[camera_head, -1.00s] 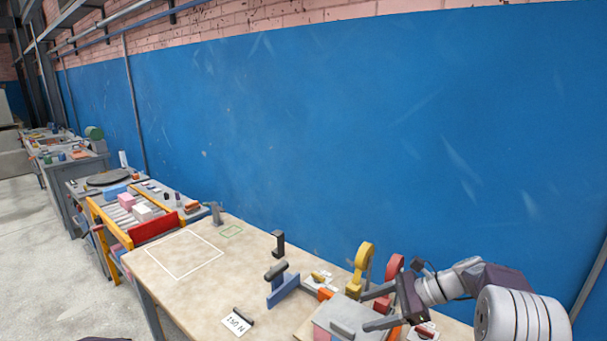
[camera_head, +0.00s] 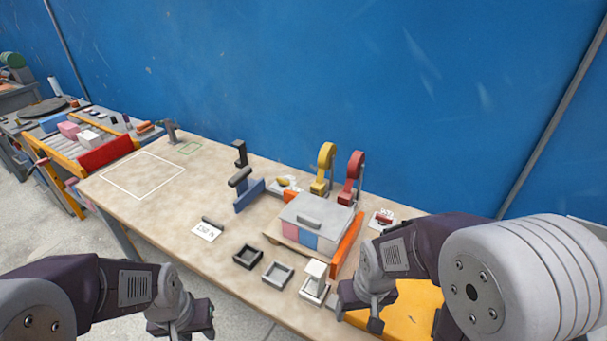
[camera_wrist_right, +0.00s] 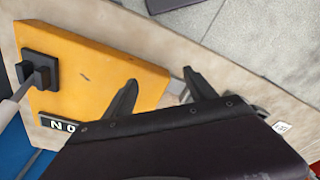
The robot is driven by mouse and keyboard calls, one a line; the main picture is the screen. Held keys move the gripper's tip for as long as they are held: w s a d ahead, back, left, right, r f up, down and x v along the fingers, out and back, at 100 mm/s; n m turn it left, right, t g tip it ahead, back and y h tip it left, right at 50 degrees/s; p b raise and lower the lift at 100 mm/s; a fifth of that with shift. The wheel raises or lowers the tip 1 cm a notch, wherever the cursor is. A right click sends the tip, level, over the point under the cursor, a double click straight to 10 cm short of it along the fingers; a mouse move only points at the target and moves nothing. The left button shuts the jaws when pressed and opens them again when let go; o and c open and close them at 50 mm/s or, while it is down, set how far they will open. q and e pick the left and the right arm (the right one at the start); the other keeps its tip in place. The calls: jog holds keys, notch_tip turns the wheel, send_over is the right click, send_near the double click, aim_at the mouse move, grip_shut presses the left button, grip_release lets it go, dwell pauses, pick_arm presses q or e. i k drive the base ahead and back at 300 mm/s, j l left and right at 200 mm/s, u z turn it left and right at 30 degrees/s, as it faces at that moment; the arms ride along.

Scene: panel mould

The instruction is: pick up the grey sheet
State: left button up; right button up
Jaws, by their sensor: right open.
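The grey sheet (camera_head: 316,211), with a dark grey bar handle on top, lies over pink, blue and white blocks on the workbench in the head view. An orange strip stands along its right side. My right gripper (camera_head: 359,312) is open and empty, in front of and to the right of the sheet, near the bench's front edge. In the right wrist view its two fingers (camera_wrist_right: 160,90) are spread over an orange board (camera_wrist_right: 85,75), with no grey sheet recognisable there. My left gripper (camera_head: 183,323) is low at the front left, away from the sheet; its jaw opening is unclear.
A blue bracket (camera_head: 247,194) is left. The white-outlined bench area (camera_head: 143,176) is clear.

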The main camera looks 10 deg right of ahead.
aim_at(325, 219)
jog(key=i+j+z, duration=0.2)
jog(key=j+z, duration=0.25)
jog(key=i+j+z, duration=0.1)
jog(key=j+z, duration=0.85)
jog(key=k+j+z, duration=0.1)
jog(key=j+z, duration=0.35)
jog(key=j, duration=0.15)
